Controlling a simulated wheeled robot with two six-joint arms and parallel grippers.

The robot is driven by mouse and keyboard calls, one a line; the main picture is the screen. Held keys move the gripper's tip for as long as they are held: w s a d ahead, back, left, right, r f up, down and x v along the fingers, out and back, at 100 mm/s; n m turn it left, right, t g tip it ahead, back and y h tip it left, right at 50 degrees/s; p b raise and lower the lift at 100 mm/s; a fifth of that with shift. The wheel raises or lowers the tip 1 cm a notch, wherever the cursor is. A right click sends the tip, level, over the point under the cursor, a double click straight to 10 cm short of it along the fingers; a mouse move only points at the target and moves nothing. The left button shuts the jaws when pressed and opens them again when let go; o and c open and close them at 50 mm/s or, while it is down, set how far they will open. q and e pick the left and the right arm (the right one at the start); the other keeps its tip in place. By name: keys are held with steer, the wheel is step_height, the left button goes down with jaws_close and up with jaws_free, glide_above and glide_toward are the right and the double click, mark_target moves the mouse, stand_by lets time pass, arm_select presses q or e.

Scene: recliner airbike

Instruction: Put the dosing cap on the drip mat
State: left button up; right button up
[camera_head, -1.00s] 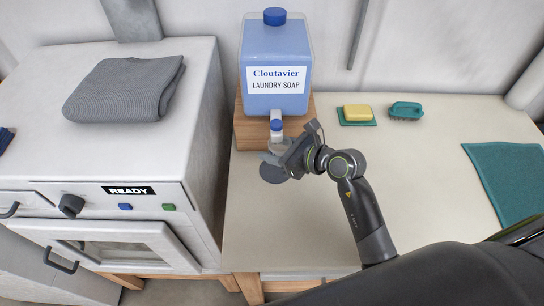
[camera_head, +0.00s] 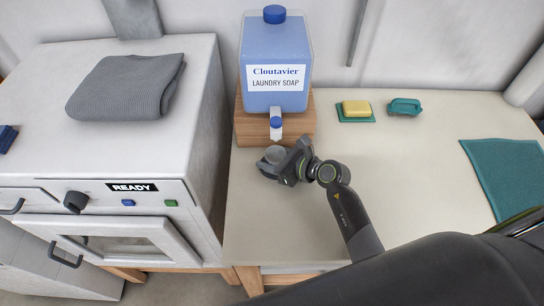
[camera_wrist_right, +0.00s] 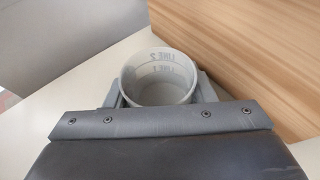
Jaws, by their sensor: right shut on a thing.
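The dosing cap (camera_head: 275,154) is a small grey round cup, upright, just in front of the soap tap (camera_head: 276,127). My right gripper (camera_head: 277,163) is shut on it, with a finger on each side. In the right wrist view the cap (camera_wrist_right: 158,78) shows its open mouth and measuring lines inside; whether it holds liquid I cannot tell. My left gripper is not in view.
A blue laundry soap container (camera_head: 276,60) stands on a wooden block (camera_head: 303,127) behind the cap. A white machine (camera_head: 140,155) with a grey towel (camera_head: 130,85) stands left. The counter's middle is clear.

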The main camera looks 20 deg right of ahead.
steer(key=shift+f, duration=0.2)
steer(key=o, duration=0.7)
steer(key=shift+r, duration=0.1)
steer(key=shift+r, duration=0.1)
steer(key=b+v, duration=0.2)
steer(key=v, duration=0.9)
steer(key=shift+s+d, duration=0.1)
steer(key=shift+s+d+r, duration=0.2)
steer(key=shift+s, duration=0.1)
